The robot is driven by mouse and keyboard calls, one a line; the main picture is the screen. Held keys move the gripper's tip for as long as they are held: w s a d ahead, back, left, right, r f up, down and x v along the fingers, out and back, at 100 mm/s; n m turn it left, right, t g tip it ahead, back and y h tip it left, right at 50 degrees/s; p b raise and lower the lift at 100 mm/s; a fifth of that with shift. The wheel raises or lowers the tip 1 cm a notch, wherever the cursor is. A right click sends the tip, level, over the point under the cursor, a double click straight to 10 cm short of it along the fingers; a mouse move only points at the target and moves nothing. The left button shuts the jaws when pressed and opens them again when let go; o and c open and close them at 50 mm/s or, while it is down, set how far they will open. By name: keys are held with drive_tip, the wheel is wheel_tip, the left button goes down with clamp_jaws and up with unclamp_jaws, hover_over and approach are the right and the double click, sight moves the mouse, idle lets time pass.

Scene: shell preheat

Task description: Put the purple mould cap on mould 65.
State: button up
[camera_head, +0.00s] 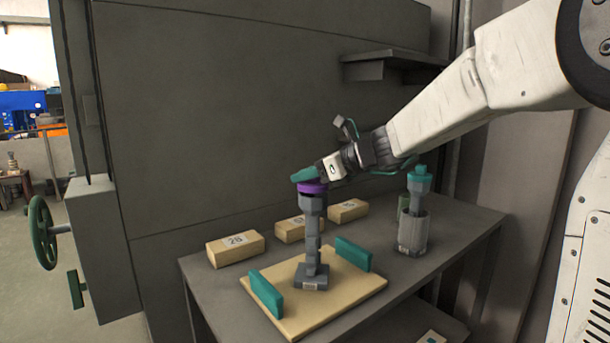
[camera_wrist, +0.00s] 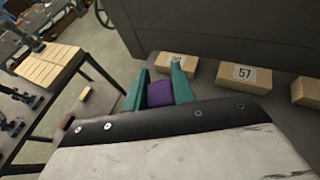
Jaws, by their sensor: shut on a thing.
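The purple mould cap (camera_head: 312,187) is at the top of an upright grey stepped post (camera_head: 312,230). I cannot tell whether the cap rests on the post or is just above it. My gripper (camera_head: 306,175), with teal fingers, is shut on the cap. In the wrist view the cap (camera_wrist: 160,94) sits between the two fingers. The post stands on a light wooden board (camera_head: 345,297) with two teal side plates. Behind it are tan blocks: one reads 28 (camera_head: 235,248), and one reads 57 in the wrist view (camera_wrist: 244,78). A third block's (camera_head: 347,211) label is unreadable; no 65 is legible.
At the right of the grey bench (camera_head: 215,284) stands a grey cylindrical holder (camera_head: 412,236) with a teal-topped grey piece (camera_head: 419,182) in it. A dark wall rises behind, with a small shelf (camera_head: 392,62). A green handwheel (camera_head: 41,231) is at the left.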

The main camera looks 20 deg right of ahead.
drive_tip(key=shift+f, duration=0.6)
idle(0.7)
drive_tip(key=o, duration=0.7)
drive_tip(key=shift+v, duration=5.5)
drive_tip(key=shift+w, duration=0.1)
